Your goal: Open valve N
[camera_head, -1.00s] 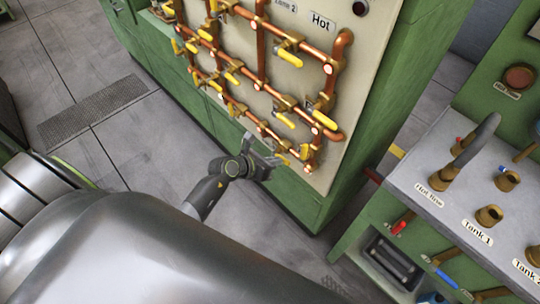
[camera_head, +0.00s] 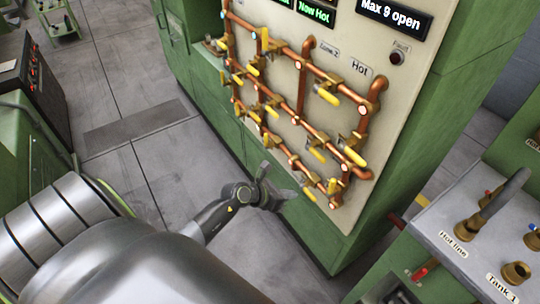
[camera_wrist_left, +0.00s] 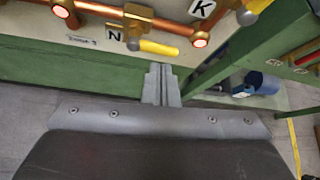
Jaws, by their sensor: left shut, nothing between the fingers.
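Valve N shows in the left wrist view, with a yellow handle (camera_wrist_left: 158,47) and a brass body (camera_wrist_left: 136,24) on a copper pipe. Its handle points right, roughly along the pipe. A white label N (camera_wrist_left: 114,33) sits at its left. My left gripper (camera_wrist_left: 160,72) is shut and empty, with its fingertips just below the yellow handle in that view; I cannot tell whether they touch. In the head view my left gripper (camera_head: 275,186) is by the lower edge of the valve panel (camera_head: 350,205). The N label cannot be read there. My right gripper is not in view.
Copper pipes (camera_head: 300,90) with several yellow-handled valves cover the panel. A label K (camera_wrist_left: 202,8) is close by at the upper right in the wrist view. A grey bench (camera_head: 450,215) with brass hose fittings stands at the right. The floor (camera_head: 165,160) at the left is clear.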

